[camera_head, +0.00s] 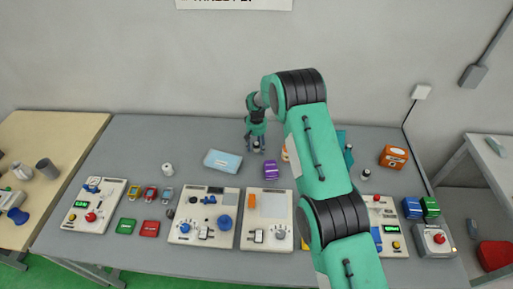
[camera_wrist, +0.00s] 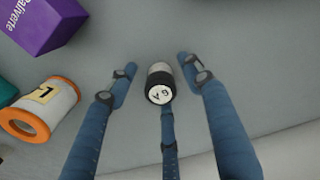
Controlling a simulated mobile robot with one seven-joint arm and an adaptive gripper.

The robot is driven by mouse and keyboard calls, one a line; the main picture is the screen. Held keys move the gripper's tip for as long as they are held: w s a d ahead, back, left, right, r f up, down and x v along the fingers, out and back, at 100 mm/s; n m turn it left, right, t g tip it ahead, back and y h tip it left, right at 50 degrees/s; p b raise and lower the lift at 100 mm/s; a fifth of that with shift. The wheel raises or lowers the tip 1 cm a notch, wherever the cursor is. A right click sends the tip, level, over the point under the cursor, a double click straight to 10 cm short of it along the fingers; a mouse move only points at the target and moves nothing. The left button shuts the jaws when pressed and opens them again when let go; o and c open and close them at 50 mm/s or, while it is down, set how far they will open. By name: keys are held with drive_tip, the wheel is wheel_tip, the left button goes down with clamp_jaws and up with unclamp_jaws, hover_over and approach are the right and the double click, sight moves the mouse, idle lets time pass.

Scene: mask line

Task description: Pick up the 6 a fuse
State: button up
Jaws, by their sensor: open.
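A small fuse (camera_wrist: 159,84) shows in the wrist view as a short cylinder with a silver side and a black end. Its white end face carries a mark that looks like an upside-down "6 A". My gripper (camera_wrist: 158,72) is open, with blue fingers to the left and right of the fuse and a third finger below it in the picture. Gaps show between the fuse and the side fingers; whether the third finger touches it I cannot tell. In the head view my gripper (camera_head: 256,144) points down at the back of the grey table, left of my arm.
A purple box (camera_wrist: 45,22) and an orange-rimmed roll marked "1" (camera_wrist: 50,108) lie left of my fingers in the wrist view. In the head view a light-blue box (camera_head: 222,161) lies left of my gripper, and control panels (camera_head: 203,216) line the front.

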sight(256, 143)
drive_tip(key=shift+c, duration=0.3)
drive_tip(key=c, duration=1.2)
drive_tip(key=shift+r, duration=5)
